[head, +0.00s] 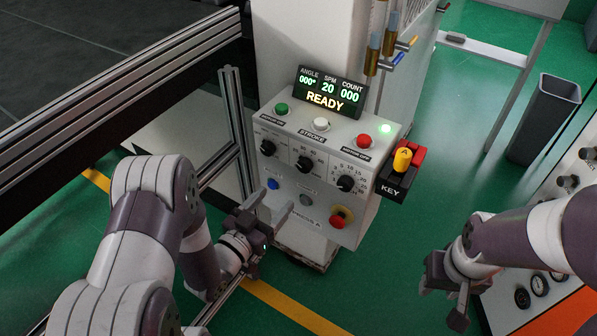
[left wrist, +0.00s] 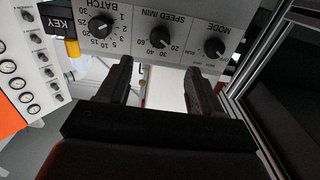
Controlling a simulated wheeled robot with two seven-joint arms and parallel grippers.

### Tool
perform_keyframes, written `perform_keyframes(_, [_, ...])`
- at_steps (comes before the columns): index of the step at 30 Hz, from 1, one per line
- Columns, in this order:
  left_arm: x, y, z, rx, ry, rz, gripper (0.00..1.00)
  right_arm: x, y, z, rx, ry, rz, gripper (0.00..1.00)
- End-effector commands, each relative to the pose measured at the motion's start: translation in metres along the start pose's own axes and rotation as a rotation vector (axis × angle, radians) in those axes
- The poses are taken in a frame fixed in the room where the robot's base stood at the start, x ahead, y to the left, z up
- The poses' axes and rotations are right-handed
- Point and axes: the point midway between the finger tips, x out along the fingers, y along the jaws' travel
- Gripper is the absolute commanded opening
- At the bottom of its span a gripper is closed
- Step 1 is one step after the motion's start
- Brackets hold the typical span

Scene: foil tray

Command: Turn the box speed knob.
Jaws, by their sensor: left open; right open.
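The control box (head: 290,190) stands in the middle of the head view, with a row of three black knobs. The speed knob (head: 305,163) is the middle one; in the left wrist view, which is upside down, the speed knob (left wrist: 160,37) shows under the label SPEED /MIN. My left gripper (head: 275,203) is open and empty, below and apart from the speed knob. In the left wrist view its two fingers (left wrist: 161,75) stand apart, with the knob beyond the gap. My right gripper (head: 440,300) is open and empty, well to the right of the box.
The mode knob (head: 267,147) and batch knob (head: 346,183) flank the speed knob. The display (head: 328,92) reads READY, SPM 20.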

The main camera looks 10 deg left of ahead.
Motion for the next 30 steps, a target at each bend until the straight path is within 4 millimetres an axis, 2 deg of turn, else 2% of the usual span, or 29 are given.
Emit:
perform_keyframes(6, [0.055, 0.001, -0.001, 0.001, 0.001, 0.003, 0.65, -0.003, 0.000, 0.000, 0.000, 0.000, 0.000, 0.43])
perform_keyframes(12, [0.097, 0.001, 0.000, 0.000, -0.002, 0.001, 0.65, -0.004, 0.000, -0.001, 0.000, 0.000, 0.000, 0.43])
perform_keyframes(17, [0.111, 0.000, 0.001, -0.001, -0.003, -0.001, 0.65, -0.005, 0.000, -0.001, 0.000, 0.000, 0.000, 0.43])
perform_keyframes(24, [0.113, 0.000, 0.001, -0.001, -0.004, -0.002, 0.65, -0.004, 0.000, -0.001, 0.000, 0.000, 0.000, 0.43])
perform_keyframes(25, [0.112, 0.000, 0.001, -0.001, -0.004, -0.002, 0.62, -0.004, 0.000, -0.001, 0.000, 0.000, 0.000, 0.43])
perform_keyframes(30, [0.112, 0.000, 0.001, -0.001, -0.004, -0.002, 0.09, -0.004, 0.000, -0.001, 0.000, 0.000, 0.000, 0.43])
